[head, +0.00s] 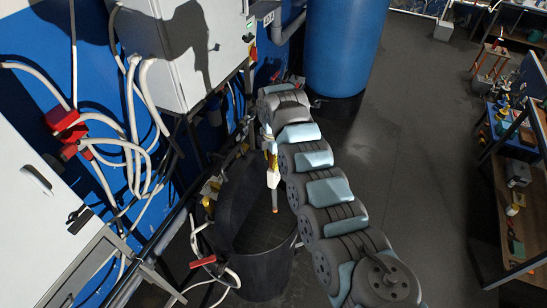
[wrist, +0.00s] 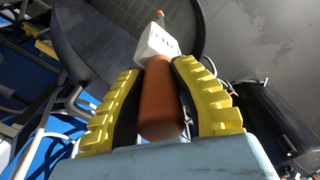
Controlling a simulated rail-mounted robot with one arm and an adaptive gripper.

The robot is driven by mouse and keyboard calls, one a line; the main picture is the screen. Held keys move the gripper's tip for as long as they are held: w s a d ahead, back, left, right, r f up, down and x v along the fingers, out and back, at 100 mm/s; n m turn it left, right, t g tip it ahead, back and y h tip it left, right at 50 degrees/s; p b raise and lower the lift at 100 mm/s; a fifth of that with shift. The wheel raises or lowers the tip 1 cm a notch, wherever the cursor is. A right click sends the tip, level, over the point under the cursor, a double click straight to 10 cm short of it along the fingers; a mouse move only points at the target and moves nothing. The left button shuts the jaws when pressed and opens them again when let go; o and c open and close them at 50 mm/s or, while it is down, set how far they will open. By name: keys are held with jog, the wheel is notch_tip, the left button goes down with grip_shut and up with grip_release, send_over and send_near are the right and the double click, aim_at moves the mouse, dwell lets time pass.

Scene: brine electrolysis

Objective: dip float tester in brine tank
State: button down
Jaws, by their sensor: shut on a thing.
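The float tester (head: 273,180) has an orange handle, a white body and an orange tip. In the wrist view its handle lies between the yellow ribbed fingers of my gripper (wrist: 160,105), with the white body (wrist: 157,44) beyond the fingertips. My gripper (head: 270,148) is shut on the handle, and the tester hangs nearly upright, tip down. The black round brine tank (head: 265,275) is open at the top. The tester's tip appears over or inside its opening; I cannot tell whether it touches liquid. The tank's dark wall (wrist: 85,45) also shows in the wrist view.
A white cabinet (head: 190,45) with hanging cables is on the blue wall at the left. A blue barrel (head: 342,45) stands behind. A red-handled valve (head: 203,261) sits by the tank's left side. Floor (head: 415,150) to the right is clear up to a wooden shelf (head: 500,200).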

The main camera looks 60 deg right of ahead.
jog(key=b, duration=0.4)
send_over(274, 203)
jog(key=shift+w+d+f, duration=0.1)
jog(key=shift+f, duration=1.85)
jog(key=shift+w+d+f, duration=0.15)
jog(key=shift+f, duration=1.85)
jog(key=shift+w+d+f, duration=0.1)
jog(key=shift+f, duration=1.85)
jog(key=shift+f+b, duration=5.45)
jog(key=shift+f, duration=1.8)
